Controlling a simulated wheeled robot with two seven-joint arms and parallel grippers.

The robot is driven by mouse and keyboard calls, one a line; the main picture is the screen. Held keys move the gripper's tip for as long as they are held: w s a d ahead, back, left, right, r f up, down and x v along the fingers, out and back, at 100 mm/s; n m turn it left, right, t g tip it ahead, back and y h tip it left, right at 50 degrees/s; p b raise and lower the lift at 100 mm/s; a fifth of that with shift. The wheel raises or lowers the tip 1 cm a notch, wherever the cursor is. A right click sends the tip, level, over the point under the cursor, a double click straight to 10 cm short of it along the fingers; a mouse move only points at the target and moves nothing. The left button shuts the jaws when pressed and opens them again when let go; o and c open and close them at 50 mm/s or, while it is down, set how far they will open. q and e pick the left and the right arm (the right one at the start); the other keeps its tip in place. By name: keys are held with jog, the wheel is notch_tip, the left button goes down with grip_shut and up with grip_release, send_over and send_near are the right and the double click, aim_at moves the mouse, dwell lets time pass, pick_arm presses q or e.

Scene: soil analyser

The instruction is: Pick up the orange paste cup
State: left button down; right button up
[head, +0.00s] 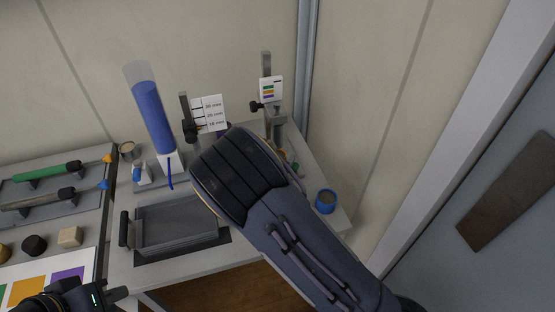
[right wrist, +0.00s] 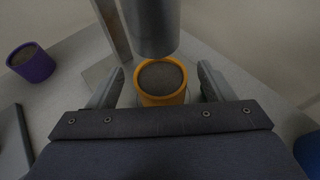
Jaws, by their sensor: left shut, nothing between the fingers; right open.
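The orange paste cup (right wrist: 163,98), filled with dark grey paste, stands upright in the right wrist view. My right gripper (right wrist: 160,82) is open, with one finger on each side of the cup and visible gaps between. A grey metal cylinder (right wrist: 152,25) hangs just above and behind the cup. In the head view my right arm hides the right gripper and most of the cup's surroundings. My left gripper (head: 118,293) is shut and empty at the lower left, away from the cup.
A blue cup (head: 326,201) stands near the table's right edge. A purple cup (right wrist: 31,63) stands left in the right wrist view. A stand with a colour-striped card (head: 270,89), a tall blue-filled cylinder (head: 152,115) and a grey tray (head: 175,225) share the table.

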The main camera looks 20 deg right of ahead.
jog(key=shift+x, duration=0.95)
jog(key=shift+c, duration=0.2)
jog(key=c, duration=1.1)
jog(key=shift+c, duration=0.2)
jog(key=shift+r, duration=0.15)
